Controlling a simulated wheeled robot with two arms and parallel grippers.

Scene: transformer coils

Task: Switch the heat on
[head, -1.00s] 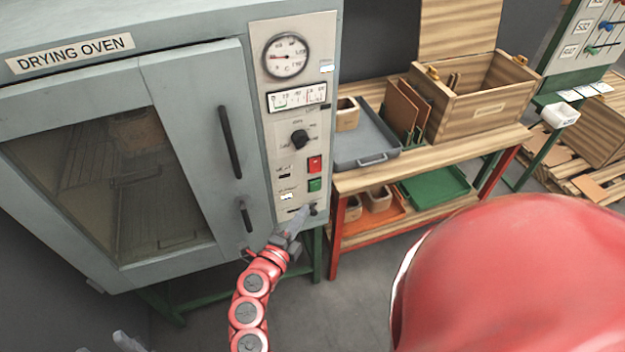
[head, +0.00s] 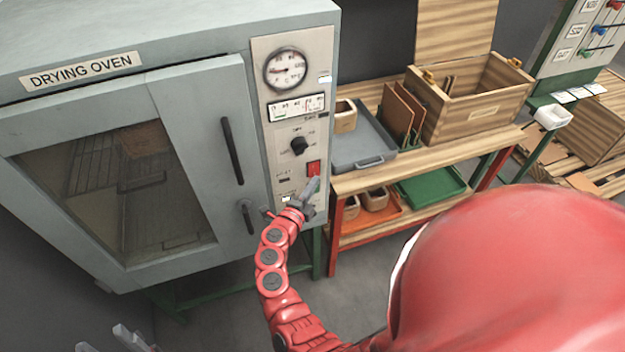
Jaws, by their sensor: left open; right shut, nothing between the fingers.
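The drying oven (head: 190,85) stands at the left with its door shut. Its control panel has a round dial gauge (head: 286,69), a strip meter (head: 297,107), a black rotary knob (head: 299,145) and a red button (head: 313,166). My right gripper (head: 315,181) is shut and empty, its tips just below the red button and in front of the panel. It hides the green button and the lower panel; I cannot tell whether it touches. My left gripper (head: 104,340) is open and empty at the bottom left edge, away from the oven.
The oven's door handle (head: 232,150) and lower latch (head: 246,215) stick out left of the panel. A wooden bench (head: 430,152) to the right holds a grey tray (head: 362,150) and an open wooden box (head: 480,100). A green tray (head: 432,187) lies on the lower shelf.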

